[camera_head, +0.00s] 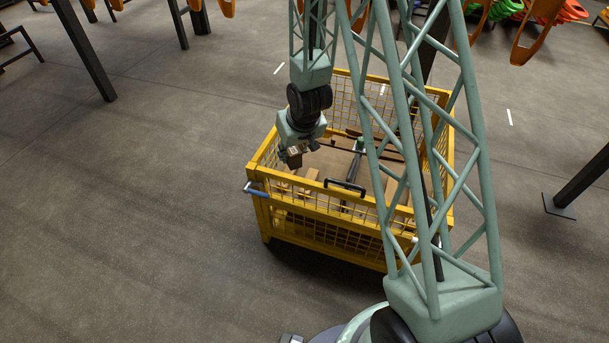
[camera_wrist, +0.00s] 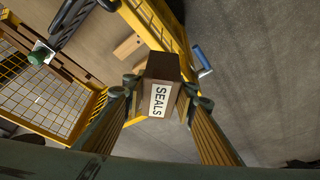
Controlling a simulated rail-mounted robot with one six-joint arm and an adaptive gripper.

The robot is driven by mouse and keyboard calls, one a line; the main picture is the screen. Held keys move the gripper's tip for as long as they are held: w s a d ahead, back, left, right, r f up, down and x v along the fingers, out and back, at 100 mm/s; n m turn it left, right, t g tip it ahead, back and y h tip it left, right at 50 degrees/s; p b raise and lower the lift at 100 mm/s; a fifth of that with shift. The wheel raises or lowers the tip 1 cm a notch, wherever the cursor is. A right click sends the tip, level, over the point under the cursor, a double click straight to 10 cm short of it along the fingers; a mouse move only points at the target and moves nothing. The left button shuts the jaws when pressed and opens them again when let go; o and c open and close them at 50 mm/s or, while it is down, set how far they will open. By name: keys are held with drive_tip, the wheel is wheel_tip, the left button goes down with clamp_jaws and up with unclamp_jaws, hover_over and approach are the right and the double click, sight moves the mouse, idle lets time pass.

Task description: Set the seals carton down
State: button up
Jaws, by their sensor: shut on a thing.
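The seals carton (camera_wrist: 162,75) is a small brown box with a white label reading SEALS, seen in the wrist view. My gripper (camera_wrist: 160,98) is shut on it, with a finger on each side. In the head view the carton (camera_head: 294,160) hangs below my wrist at the left part of a yellow mesh-sided crate (camera_head: 259,213). The carton appears near the level of the crate's rim. I cannot tell its exact height above the crate floor.
Inside the crate lie wooden blocks (camera_head: 308,177), a dark bar with a handle (camera_head: 345,187) and a bottle-like thing with a green top (camera_wrist: 38,57). A blue handle (camera_head: 256,191) sticks out at the crate's left corner. Grey floor (camera_head: 130,200) is clear to the left.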

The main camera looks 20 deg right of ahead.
idle(0.4)
drive_tip(key=shift+w+d+f, duration=0.35)
drive_tip(key=shift+w+d, duration=0.05)
drive_tip(key=shift+w, duration=0.3)
drive_tip(key=w+d+f+m+h+p, duration=0.1)
drive_tip(key=w+d+f+p, duration=0.1)
drive_tip(key=w+d+f, duration=0.3)
drive_tip(key=w+d+f+m+p, duration=0.1)
drive_tip(key=w+d+f+p, duration=0.15)
drive_tip(key=w, duration=0.45)
drive_tip(key=m+p, duration=0.2)
drive_tip(key=p, duration=0.1)
hover_over(308, 164)
drive_tip(key=s, duration=0.1)
wheel_tip(308, 164, down, 13)
drive_tip(key=shift+s+a+r+h, duration=0.15)
drive_tip(key=shift+a+h, duration=0.25)
drive_tip(key=shift+f, duration=3.1)
drive_tip(key=shift+f+b, duration=0.15)
drive_tip(key=shift+b, duration=0.15)
drive_tip(key=shift+f, duration=1.75)
